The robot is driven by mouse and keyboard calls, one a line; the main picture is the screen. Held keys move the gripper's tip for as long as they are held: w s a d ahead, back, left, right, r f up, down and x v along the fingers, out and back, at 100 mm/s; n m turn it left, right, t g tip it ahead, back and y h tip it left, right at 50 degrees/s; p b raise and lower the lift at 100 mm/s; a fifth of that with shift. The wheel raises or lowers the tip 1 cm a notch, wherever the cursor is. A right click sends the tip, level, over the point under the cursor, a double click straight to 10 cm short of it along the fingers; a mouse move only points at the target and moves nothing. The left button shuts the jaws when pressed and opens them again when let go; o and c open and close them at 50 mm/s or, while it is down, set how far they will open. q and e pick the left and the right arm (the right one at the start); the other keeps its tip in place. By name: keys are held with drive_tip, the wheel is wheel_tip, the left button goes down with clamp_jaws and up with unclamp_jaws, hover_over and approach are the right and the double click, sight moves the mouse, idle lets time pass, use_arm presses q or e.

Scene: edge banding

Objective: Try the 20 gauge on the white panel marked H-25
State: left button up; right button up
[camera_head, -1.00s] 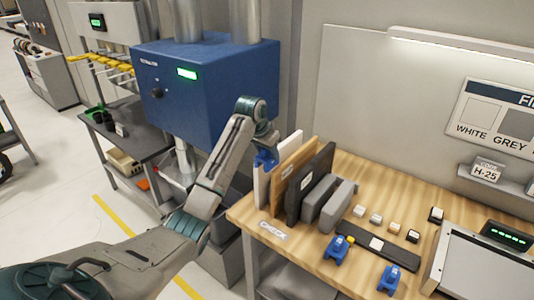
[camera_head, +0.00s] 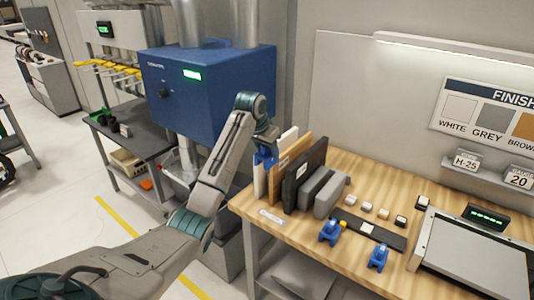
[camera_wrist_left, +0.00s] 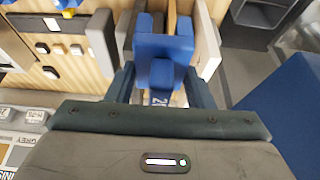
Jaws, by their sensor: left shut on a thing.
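My left gripper (camera_head: 266,143) is shut on a blue gauge (camera_head: 264,157) at the top edge of the white panel (camera_head: 258,187). In the left wrist view the gauge (camera_wrist_left: 163,47) is between the fingers, with a label partly showing a "2". There the white panel (camera_wrist_left: 208,42) stands to the right of the gauge. I cannot tell whether the gauge's slot is around the panel edge or beside it. The card H-25 (camera_head: 466,160) and the card 20 (camera_head: 518,179) stand on the wall shelf. No H-25 mark is readable on the panel itself. My right gripper is out of view.
A brown panel (camera_head: 275,178), a dark panel (camera_head: 312,165) and grey panels (camera_head: 330,198) stand close beside the white one. Two other blue gauges (camera_head: 329,232) (camera_head: 378,257) stand at the bench front. A blue machine (camera_head: 220,85) is behind my arm.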

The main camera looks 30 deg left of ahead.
use_arm(q)
drive_tip(key=shift+r, duration=2.4)
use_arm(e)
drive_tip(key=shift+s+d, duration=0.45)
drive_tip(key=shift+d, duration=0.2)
